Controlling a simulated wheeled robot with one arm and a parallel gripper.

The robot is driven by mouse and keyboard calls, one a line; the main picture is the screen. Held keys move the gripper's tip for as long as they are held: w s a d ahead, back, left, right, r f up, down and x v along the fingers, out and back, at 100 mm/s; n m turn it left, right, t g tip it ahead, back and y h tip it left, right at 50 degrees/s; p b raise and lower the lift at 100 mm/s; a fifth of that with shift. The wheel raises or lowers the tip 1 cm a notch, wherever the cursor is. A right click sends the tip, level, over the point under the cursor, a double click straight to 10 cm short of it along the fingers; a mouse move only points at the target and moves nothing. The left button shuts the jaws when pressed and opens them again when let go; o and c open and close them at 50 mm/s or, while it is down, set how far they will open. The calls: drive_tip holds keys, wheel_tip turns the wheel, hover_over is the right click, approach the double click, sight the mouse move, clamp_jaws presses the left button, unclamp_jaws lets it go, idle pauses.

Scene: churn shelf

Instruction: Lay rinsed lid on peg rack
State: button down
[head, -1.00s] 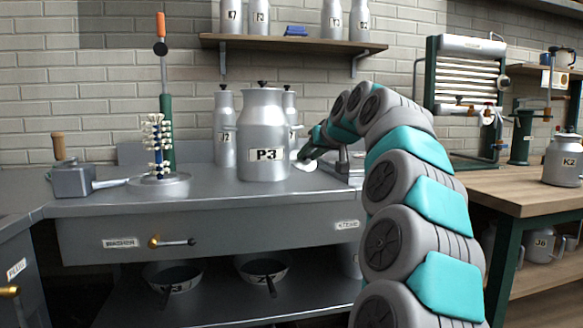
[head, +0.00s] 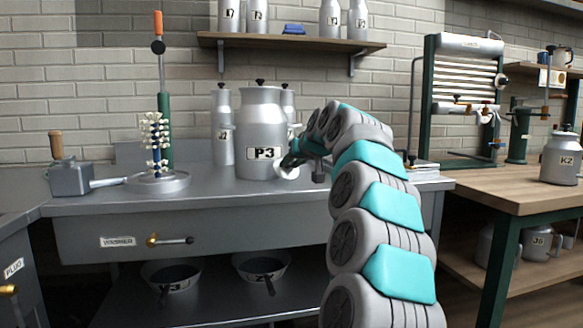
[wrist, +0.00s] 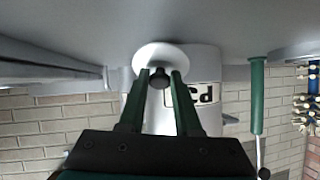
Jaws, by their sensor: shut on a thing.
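My gripper (wrist: 161,80) is shut on the dark knob of a pale round lid (wrist: 150,57). In the head view, my gripper (head: 293,160) holds the lid (head: 287,172) tilted at the lower right of the churn marked P3 (head: 262,110). I cannot tell whether the lid touches the churn or counter. A post with several pale pegs (head: 155,150) stands on a round base at the left of the counter, apart from the lid. It may be the peg rack; it also shows at the right of the wrist view (wrist: 308,100).
More churns stand behind P3, and its own knobbed top is in place. A grey box with a handle (head: 72,178) sits at the far left of the counter (head: 225,192). The counter between the peg post and P3 is mostly clear. A wall shelf (head: 290,43) hangs above.

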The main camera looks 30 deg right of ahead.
drive_tip(key=shift+f, duration=0.25)
drive_tip(key=shift+f, duration=0.1)
drive_tip(key=c, duration=0.6)
unclamp_jaws()
